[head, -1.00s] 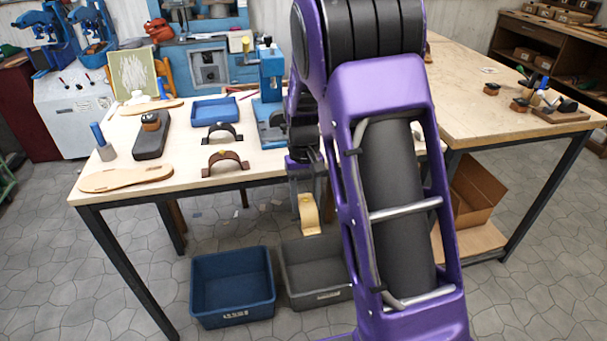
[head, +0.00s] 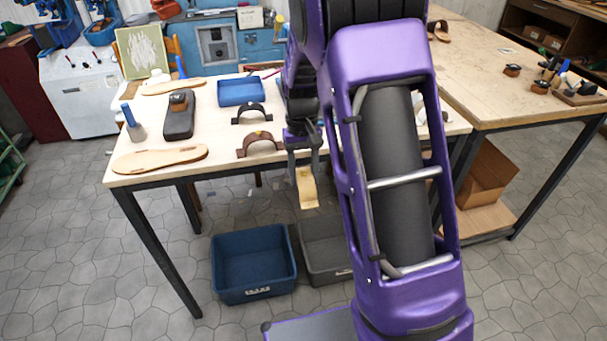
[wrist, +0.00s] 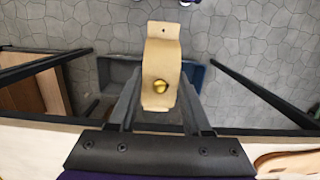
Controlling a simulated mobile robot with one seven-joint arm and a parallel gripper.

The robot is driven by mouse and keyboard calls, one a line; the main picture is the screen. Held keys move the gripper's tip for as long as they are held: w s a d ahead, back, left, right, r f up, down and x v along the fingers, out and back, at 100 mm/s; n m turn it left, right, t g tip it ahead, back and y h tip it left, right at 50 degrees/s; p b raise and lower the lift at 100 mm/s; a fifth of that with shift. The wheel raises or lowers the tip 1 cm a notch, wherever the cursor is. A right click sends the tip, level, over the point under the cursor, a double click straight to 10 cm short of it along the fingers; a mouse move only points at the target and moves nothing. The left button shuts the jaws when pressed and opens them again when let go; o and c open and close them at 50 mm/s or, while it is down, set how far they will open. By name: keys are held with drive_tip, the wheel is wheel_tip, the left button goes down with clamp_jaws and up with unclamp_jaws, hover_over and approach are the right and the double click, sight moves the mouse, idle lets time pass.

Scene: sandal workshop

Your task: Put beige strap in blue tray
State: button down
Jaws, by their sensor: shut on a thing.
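The beige strap (head: 307,188) hangs from my gripper (head: 304,158), in front of the table's front edge and above floor level. It also shows in the wrist view (wrist: 160,55), with a round brass stud, between the fingers (wrist: 155,108). My gripper is shut on it. The blue tray (head: 241,91) lies on the table at the back, behind the dark straps and left of my arm. It looks empty. My arm hides part of the table to the right of it.
A black strap (head: 252,113) and a brown strap (head: 260,145) stand on the table between the strap and the tray. A blue bin (head: 254,284) and a grey bin (head: 322,268) sit on the floor below. Soles (head: 160,158) and a dark block lie at the left.

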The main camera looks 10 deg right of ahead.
drive_tip(key=shift+s+d+b, duration=0.15)
drive_tip(key=shift+d+b, duration=0.25)
drive_tip(key=shift+b, duration=0.25)
drive_tip(key=shift+r, duration=0.15)
